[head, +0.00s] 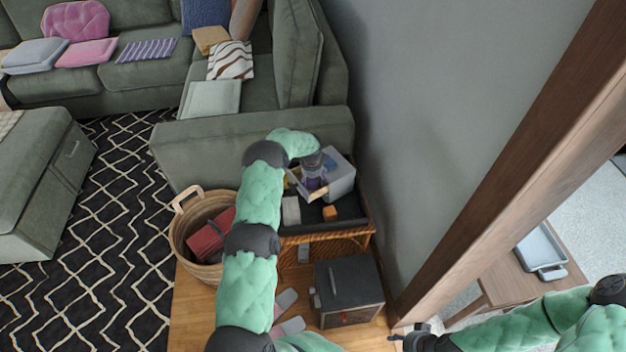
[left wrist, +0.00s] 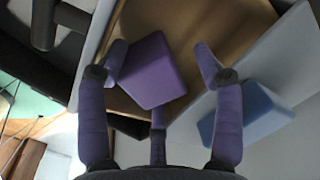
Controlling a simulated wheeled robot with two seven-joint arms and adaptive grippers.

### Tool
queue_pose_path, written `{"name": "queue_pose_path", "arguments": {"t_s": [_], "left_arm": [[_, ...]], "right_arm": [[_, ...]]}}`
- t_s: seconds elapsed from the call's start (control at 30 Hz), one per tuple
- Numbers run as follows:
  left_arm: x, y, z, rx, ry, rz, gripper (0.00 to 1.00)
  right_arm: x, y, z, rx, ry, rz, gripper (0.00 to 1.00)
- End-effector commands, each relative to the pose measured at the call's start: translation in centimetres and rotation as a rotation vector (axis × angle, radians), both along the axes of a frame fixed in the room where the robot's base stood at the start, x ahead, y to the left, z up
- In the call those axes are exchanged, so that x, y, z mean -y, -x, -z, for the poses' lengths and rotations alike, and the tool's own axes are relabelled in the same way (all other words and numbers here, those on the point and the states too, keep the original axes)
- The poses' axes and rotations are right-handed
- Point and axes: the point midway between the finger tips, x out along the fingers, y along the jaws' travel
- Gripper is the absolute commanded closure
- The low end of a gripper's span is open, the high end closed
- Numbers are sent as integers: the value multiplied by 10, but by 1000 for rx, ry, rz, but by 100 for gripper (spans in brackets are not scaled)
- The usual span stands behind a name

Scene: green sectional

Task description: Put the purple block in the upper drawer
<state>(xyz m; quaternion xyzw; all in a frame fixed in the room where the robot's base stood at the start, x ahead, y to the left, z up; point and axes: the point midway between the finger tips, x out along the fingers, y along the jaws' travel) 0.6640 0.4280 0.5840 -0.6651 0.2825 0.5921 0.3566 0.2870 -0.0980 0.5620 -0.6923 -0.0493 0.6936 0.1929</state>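The purple block (left wrist: 152,72) shows in the left wrist view over a brown wooden surface, between the fingers of my left gripper (left wrist: 160,62). The fingers are spread; a gap shows between the block and the right finger. Whether the block rests on the wood is unclear. In the head view my left gripper (head: 314,180) points down at the front of a small grey drawer unit (head: 342,172). A wood-coloured drawer part (head: 320,190) sticks out there; the gripper hides much of it. My right gripper (head: 408,338) is at the bottom right, too small to tell its opening.
A blue block (left wrist: 245,112) lies right of the fingers. The unit stands on a wicker side table (head: 330,230) with a grey block (head: 291,211) and an orange block (head: 330,213). A basket (head: 190,238) and dark cabinet (head: 348,285) stand nearby. A wall (head: 430,120) bounds the right.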

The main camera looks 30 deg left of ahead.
Motion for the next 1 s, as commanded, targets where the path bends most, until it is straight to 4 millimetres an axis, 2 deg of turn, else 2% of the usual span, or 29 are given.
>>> {"name": "queue_pose_path", "arguments": {"t_s": [0.27,0.43,0.8,1.0], "left_arm": [[-1,0,-2,-1,-1,-1,24],[-2,0,-12,1,-2,-2,24],[2,9,-86,3,-2,0,24],[4,14,-114,2,-1,-1,24]], "right_arm": [[0,0,-1,0,0,0,55],[0,0,-10,0,0,0,55],[0,0,-36,0,0,0,55],[0,0,-45,0,0,0,55]]}}
